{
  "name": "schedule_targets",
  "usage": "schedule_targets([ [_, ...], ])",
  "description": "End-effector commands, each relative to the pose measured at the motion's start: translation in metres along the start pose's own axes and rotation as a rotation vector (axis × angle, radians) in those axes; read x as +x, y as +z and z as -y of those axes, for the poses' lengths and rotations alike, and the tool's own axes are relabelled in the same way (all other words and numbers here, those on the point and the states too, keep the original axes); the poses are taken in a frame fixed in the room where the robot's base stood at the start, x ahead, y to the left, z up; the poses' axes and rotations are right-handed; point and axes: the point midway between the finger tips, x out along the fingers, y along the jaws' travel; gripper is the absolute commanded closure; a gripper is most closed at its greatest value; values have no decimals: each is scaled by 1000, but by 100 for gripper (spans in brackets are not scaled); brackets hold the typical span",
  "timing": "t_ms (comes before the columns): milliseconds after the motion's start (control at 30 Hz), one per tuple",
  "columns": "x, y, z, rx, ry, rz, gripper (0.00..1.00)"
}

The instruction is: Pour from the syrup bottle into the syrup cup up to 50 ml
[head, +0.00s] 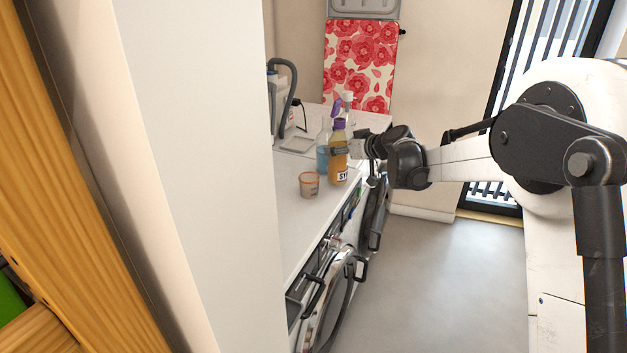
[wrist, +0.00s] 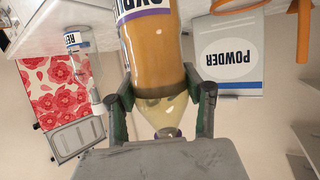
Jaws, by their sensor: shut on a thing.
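The syrup bottle (head: 339,166) is clear with amber liquid, a white label and a purple top. It stands upright at the worktop's front edge in the head view. My gripper (head: 347,151) reaches it from the right and is shut on its upper part. In the wrist view, which is upside down, the fingers (wrist: 162,104) flank the syrup bottle (wrist: 155,45) just below its tapered top. The syrup cup (head: 309,184), small and orange-brown with a pale rim, stands upright left of the bottle, apart from it. Its contents cannot be made out.
A blue-liquid bottle (head: 322,152) stands close behind the syrup bottle. A powder package (wrist: 228,55) and a clear labelled bottle (wrist: 78,65) show in the wrist view. Front-loading machines (head: 330,300) lie below the worktop (head: 297,222). A pale wall (head: 190,150) blocks the left.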

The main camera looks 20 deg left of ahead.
Motion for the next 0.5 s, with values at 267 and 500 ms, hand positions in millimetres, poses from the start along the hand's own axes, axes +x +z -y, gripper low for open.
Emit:
schedule_targets([
  [267, 0, -1, 0, -4, 0, 0, 100],
  [500, -1, -2, 2, -64, 22, 9, 100],
])
